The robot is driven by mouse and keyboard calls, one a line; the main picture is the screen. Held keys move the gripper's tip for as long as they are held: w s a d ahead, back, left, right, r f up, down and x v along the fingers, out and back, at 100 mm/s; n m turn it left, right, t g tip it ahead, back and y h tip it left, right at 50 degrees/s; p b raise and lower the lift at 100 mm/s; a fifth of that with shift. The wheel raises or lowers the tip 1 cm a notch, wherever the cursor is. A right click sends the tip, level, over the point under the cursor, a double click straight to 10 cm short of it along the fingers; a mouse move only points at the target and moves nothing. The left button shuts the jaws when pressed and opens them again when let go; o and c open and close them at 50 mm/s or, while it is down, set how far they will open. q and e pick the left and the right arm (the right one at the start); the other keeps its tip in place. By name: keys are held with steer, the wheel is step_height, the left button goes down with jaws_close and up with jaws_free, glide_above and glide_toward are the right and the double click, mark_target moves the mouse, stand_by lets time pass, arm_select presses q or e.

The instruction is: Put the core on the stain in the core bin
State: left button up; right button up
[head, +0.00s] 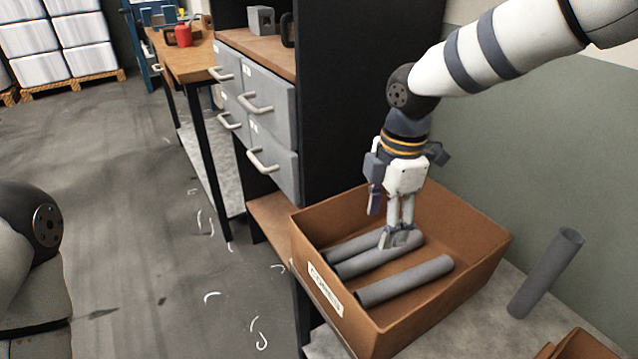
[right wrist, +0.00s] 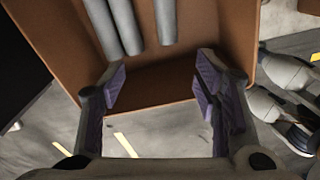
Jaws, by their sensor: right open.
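The core bin (head: 490,250) is an open brown box with a label on its front. Three grey tube-shaped cores lie in it, one of them nearest the front (head: 405,281). Another grey core (head: 547,272) stands on the grey surface right of the bin. My right gripper (head: 397,240) points down over the bin, its fingertips overlapping the rear cores in the head view. In the right wrist view its fingers (right wrist: 162,80) are apart with nothing between them; cores (right wrist: 125,25) show beyond them. I cannot make out a stain under any core. My left gripper is out of view.
A dark cabinet with grey drawers (head: 262,100) stands behind the bin on the left. A workbench (head: 185,62) with a red container (head: 183,36) is farther back. Pale curled scraps (head: 211,297) lie on the floor. Another brown box (head: 578,346) shows at the lower right.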

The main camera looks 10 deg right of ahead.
steer(key=w+a+r+m+t+y, duration=0.1)
steer(key=w+a+r+m+t, duration=0.1)
steer(key=a+m, duration=0.3)
steer(key=w+a+r+m+t+y, duration=0.1)
steer(key=w+a+r+m+t, duration=0.1)
steer(key=a+m, duration=0.3)
steer(key=shift+w+a+r+m+y, duration=0.15)
steer(key=shift+w+a+m+y, duration=0.2)
steer(key=shift+m, duration=0.45)
